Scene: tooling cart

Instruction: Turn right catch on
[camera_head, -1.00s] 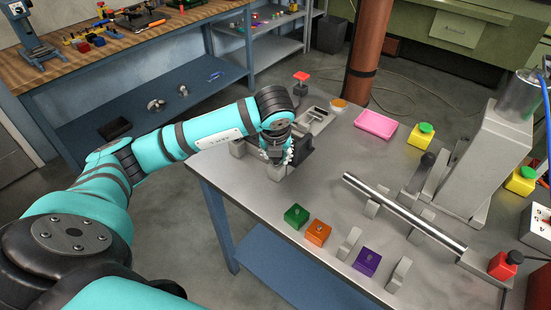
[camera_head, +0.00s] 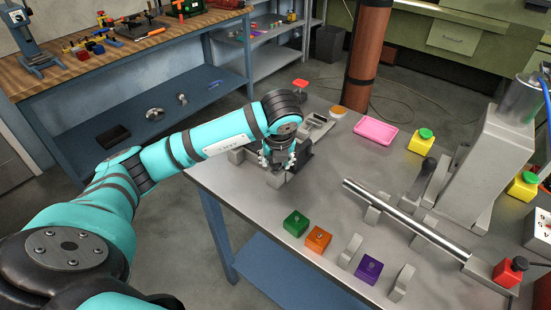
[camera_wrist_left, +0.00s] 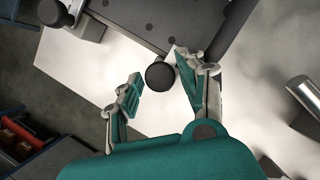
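My left gripper (camera_head: 277,160) is over the near left part of the grey metal table, at a dark clamping fixture (camera_head: 303,146). In the left wrist view the gripper (camera_wrist_left: 158,88) is open, with its two teal-padded fingers apart. A round black knob (camera_wrist_left: 160,75) shows between the fingertips, with a gap on its left side; I cannot tell whether the right finger touches it. A second black knob (camera_wrist_left: 52,12) is at the upper left, beside the dark perforated plate (camera_wrist_left: 130,18). In the head view my arm and gripper hide the catches. My right gripper is not in view.
Green (camera_head: 296,223), orange (camera_head: 317,239) and purple (camera_head: 368,269) blocks stand along the table's front edge. A steel rod (camera_head: 408,222) lies across supports to the right. A pink tray (camera_head: 376,130) and a red button (camera_head: 300,83) are behind.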

